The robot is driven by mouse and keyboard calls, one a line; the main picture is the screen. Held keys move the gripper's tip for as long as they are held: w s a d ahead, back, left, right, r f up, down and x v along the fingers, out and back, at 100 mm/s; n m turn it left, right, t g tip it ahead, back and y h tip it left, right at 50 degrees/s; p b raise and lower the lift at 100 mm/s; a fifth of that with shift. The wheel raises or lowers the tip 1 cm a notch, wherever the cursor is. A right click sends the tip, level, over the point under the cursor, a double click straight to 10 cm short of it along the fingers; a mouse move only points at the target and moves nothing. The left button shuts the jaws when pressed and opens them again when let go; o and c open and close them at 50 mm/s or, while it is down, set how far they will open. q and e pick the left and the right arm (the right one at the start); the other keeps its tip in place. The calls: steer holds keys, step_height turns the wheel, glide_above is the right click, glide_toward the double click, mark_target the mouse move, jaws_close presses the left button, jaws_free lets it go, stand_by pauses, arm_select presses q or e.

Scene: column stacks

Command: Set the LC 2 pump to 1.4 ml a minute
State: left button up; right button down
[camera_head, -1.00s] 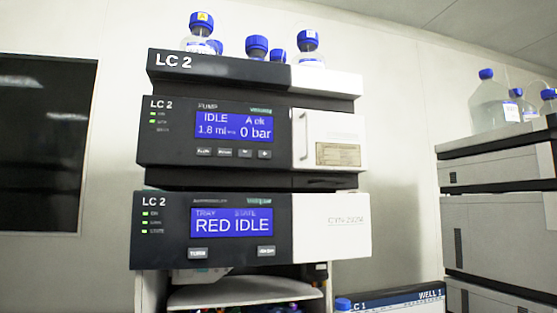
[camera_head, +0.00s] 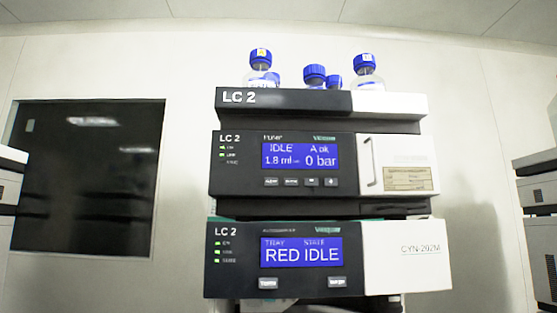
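The LC 2 pump (camera_head: 240,178) is the middle module of the stack, a dark front with a white right part. Its blue screen (camera_head: 295,156) reads IDLE, A ok, 1.8 ml and 0 bar. A row of small buttons (camera_head: 301,182) sits below the screen; the two on the right look like minus and plus. Neither of my grippers shows in the head view.
Below is the LC 2 autosampler (camera_head: 400,268), its screen reading RED IDLE. Blue-capped bottles (camera_head: 260,70) stand on the top tray (camera_head: 290,101). A dark window (camera_head: 85,175) is on the left wall. Other stacks stand at the right edge (camera_head: 540,195) and left edge (camera_head: 10,180).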

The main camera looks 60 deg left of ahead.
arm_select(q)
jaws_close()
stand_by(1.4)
